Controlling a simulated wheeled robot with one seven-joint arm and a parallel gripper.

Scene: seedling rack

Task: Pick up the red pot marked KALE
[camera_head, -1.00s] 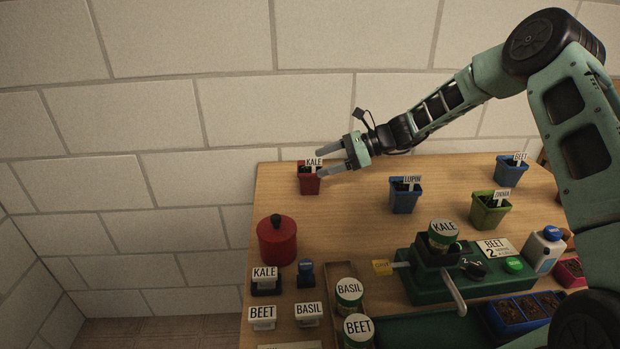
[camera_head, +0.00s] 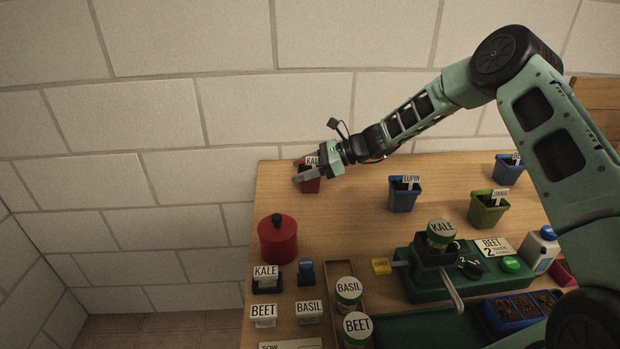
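The red pot marked KALE (camera_head: 311,186) stands upright at the far left corner of the wooden table, its white label partly covered by my gripper. My gripper (camera_head: 296,171) reaches in from the right at the pot, with its two fingers spread apart. One finger passes across the label near the top, the other across the pot's front rim. The fingers look open, with the upper part of the pot between them in the picture. Whether they touch the pot cannot be told.
A blue LUPIN pot (camera_head: 404,195), a green ZINNIA pot (camera_head: 488,208) and another blue pot (camera_head: 508,168) stand to the right. A red lidded canister (camera_head: 277,242) stands nearer. A green seeding device (camera_head: 430,279) is at front right. The wall is close behind the KALE pot.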

